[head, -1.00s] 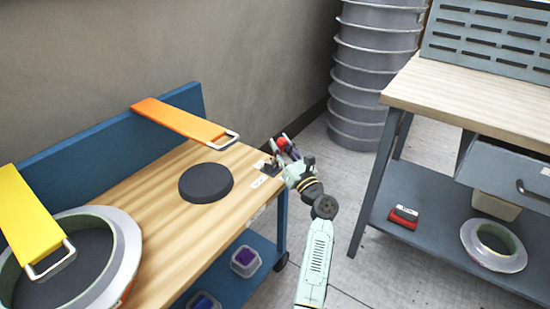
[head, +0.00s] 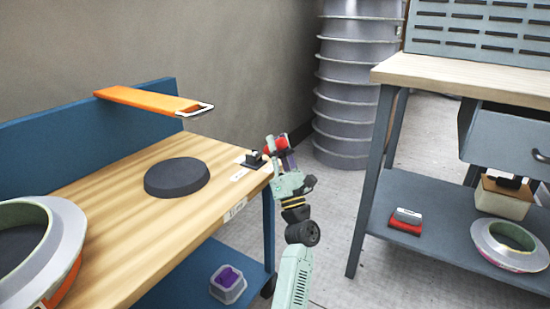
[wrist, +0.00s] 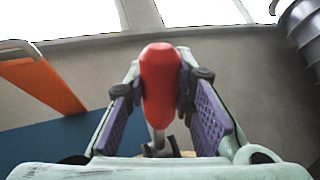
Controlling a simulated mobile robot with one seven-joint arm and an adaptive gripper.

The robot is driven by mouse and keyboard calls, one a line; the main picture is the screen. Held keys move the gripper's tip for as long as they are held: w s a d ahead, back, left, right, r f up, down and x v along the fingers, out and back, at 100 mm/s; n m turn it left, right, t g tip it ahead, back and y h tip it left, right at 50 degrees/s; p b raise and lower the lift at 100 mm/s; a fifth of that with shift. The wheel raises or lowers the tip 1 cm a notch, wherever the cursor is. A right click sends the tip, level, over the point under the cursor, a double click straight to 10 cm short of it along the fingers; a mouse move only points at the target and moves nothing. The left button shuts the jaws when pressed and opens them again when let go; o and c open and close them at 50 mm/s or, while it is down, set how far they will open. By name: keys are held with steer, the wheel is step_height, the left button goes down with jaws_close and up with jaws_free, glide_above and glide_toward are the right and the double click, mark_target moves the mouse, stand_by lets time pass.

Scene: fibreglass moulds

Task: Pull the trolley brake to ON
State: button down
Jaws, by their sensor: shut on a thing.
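The trolley (head: 115,225) is blue with a wooden top and stands at the left in the head view. The brake's small dark bracket (head: 254,160) sits at its right end, by white labels (head: 238,174) too small to read. My gripper (head: 279,151) is just right of the bracket, at the trolley's end. It is shut on the red brake handle (wrist: 160,85), which stands between the purple finger pads in the wrist view. A grey metal stem shows below the handle. The handle's red also shows in the head view (head: 271,146). The fingers partly hide the lever.
A dark round disc (head: 177,177) and a ring mould (head: 70,235) lie on the trolley top. An orange strap-like bar (head: 150,100) overhangs the back panel. A workbench (head: 470,80) stands right, a ribbed grey column (head: 355,90) behind. Bare floor lies between trolley and bench.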

steer(key=shift+f+m+t+b, duration=0.15)
steer(key=shift+m+t+b, duration=0.15)
steer(key=shift+b, duration=0.1)
steer(key=shift+d, duration=0.1)
steer(key=c, duration=1.3)
jaws_free()
steer(key=shift+c, duration=0.2)
step_height(320, 180, up, 10)
steer(key=shift+s+r, duration=0.1)
steer(key=shift+s, duration=0.1)
